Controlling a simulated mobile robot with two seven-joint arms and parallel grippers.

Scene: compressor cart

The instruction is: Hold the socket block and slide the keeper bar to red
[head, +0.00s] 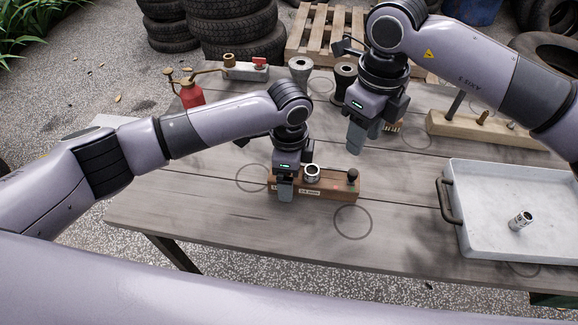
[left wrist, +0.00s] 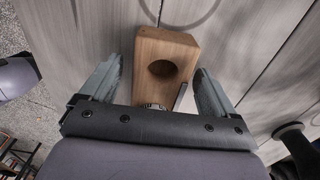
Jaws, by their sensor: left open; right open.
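The wooden socket block (head: 330,188) lies on the table near its front edge, with a chrome socket (head: 312,172) and a dark knob (head: 352,176) on top. A small red mark shows on its front. My left gripper (head: 286,190) is open at the block's left end. In the left wrist view the block (left wrist: 180,45) lies between its open fingers, with an empty round hole showing. A thin pale metal piece (left wrist: 181,96) shows beside the hole; I cannot tell if it is the keeper bar. My right gripper (head: 357,140) is open and empty above the table, behind the block.
A grey tray (head: 470,225) with a loose chrome socket (head: 520,220) stands at the right. A wooden rack (head: 490,132) with pegs is behind it. The table left of the block is clear.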

